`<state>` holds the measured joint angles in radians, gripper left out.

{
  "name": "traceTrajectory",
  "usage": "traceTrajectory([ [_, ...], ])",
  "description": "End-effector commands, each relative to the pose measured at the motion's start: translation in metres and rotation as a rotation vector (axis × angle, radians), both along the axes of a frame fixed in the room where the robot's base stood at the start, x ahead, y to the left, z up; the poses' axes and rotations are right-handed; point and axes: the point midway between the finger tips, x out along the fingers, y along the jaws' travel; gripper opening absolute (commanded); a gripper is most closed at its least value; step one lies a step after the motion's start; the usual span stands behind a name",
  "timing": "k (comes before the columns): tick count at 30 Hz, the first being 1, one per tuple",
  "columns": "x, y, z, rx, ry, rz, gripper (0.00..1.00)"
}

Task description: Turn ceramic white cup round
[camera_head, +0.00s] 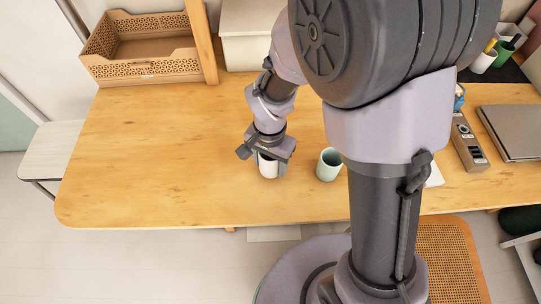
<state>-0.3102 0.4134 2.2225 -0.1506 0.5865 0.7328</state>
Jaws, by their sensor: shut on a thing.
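A ceramic white cup (268,170) is on the wooden table, near its front edge and left of my column. My gripper (266,156) comes down from above with its jaws shut on the cup. The gripper covers the upper part of the cup, and its rim is mostly hidden. I cannot tell whether the cup's base touches the table or is slightly above it.
A pale green cup (329,164) stands close to the right of the white cup. The wooden table (150,150) is clear to the left.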

Motion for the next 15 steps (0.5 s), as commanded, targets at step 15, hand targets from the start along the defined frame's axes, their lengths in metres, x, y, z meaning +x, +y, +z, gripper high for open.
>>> traceTrajectory([
  [15, -0.0003, -0.0025, 0.0047, 0.001, 0.002, 1.158, 0.07],
])
